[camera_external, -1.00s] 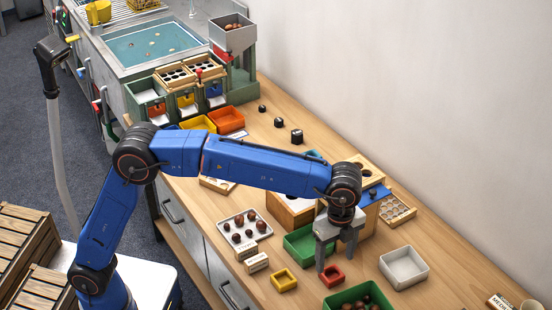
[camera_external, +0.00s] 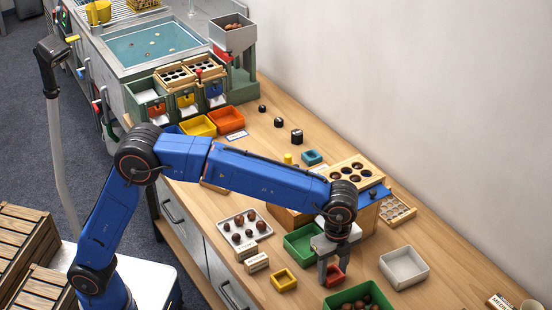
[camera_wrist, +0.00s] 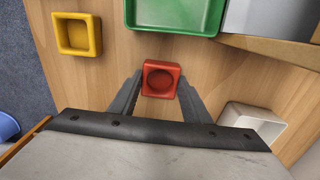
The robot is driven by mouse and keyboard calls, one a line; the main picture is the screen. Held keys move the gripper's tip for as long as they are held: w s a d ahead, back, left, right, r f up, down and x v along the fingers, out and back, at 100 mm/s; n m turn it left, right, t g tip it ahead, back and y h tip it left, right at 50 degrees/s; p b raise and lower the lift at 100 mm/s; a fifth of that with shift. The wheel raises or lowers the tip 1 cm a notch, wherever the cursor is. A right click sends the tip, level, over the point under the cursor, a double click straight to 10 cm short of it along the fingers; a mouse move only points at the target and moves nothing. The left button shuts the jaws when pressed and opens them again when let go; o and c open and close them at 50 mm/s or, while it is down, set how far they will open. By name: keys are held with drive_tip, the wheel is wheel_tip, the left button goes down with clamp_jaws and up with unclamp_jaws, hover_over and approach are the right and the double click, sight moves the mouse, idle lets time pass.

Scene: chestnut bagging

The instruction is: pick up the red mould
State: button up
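The red mould (camera_external: 333,276) is a small square block with a round hollow, lying on the wooden worktop. In the wrist view the red mould (camera_wrist: 161,79) sits between the fingertips of my gripper (camera_wrist: 160,88), one finger on its left and one on its right. The fingers look spread slightly wider than the mould, with narrow gaps at the sides. In the external view my gripper (camera_external: 334,268) points down over the mould, and its fingers hide part of it.
A yellow mould (camera_external: 284,280) lies to the left, also in the wrist view (camera_wrist: 78,34). A green tray (camera_external: 300,243) stands behind the gripper and a green bin of chestnuts (camera_external: 335,297) in front. A white tray (camera_external: 404,268) is to the right. Bare wood surrounds the red mould.

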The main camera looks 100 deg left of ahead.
drive_tip(key=shift+c, duration=1.2)
